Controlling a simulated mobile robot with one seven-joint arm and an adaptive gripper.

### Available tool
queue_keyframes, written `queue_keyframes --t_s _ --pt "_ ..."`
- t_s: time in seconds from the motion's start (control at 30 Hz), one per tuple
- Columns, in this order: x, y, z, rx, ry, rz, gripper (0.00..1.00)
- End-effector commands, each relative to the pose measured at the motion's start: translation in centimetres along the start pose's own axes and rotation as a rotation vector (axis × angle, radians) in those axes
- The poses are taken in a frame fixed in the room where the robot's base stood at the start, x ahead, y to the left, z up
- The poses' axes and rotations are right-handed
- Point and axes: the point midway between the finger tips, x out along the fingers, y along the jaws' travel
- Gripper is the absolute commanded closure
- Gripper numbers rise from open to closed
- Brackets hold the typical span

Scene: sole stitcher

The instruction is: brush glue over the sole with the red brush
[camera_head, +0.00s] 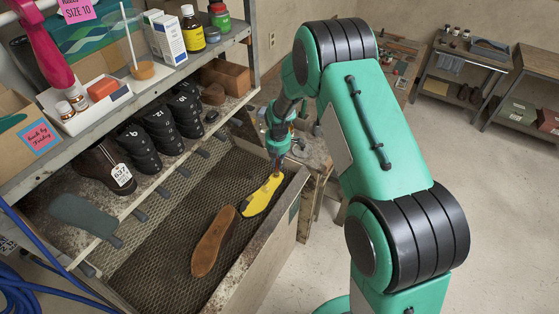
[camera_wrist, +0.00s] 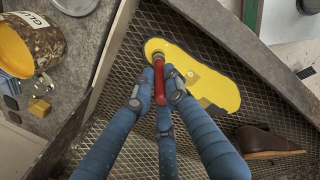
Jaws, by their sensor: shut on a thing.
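The sole (camera_wrist: 215,88) lies on the dark mesh bench top, its upper face mostly bright yellow with a few duller patches. It also shows in the head view (camera_head: 262,196). My gripper (camera_wrist: 160,84), with blue fingers, is shut on the red brush (camera_wrist: 160,87) above one rounded end of the sole. The brush's round head (camera_wrist: 158,59) is over that end; I cannot tell whether it touches. In the head view my gripper (camera_head: 278,150) is at the sole's far end. A pot labelled GLUE (camera_wrist: 47,38), yellow inside, stands at the left in the wrist view.
A brown sole (camera_head: 213,242) lies beside the yellow one. A shelf (camera_head: 190,62) with bottles and boxes overhangs the left, above black numbered shoe forms (camera_head: 160,120). The bench has a raised front wall (camera_head: 275,235). Open floor (camera_head: 490,200) is at the right.

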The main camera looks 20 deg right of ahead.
Motion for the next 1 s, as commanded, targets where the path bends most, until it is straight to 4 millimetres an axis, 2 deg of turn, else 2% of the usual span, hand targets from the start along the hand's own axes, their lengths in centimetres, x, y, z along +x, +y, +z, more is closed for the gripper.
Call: queue_keyframes --t_s 1.0 --pt "-0.6 -1.4 -6.5 -0.001 0.000 0.000 1.00"
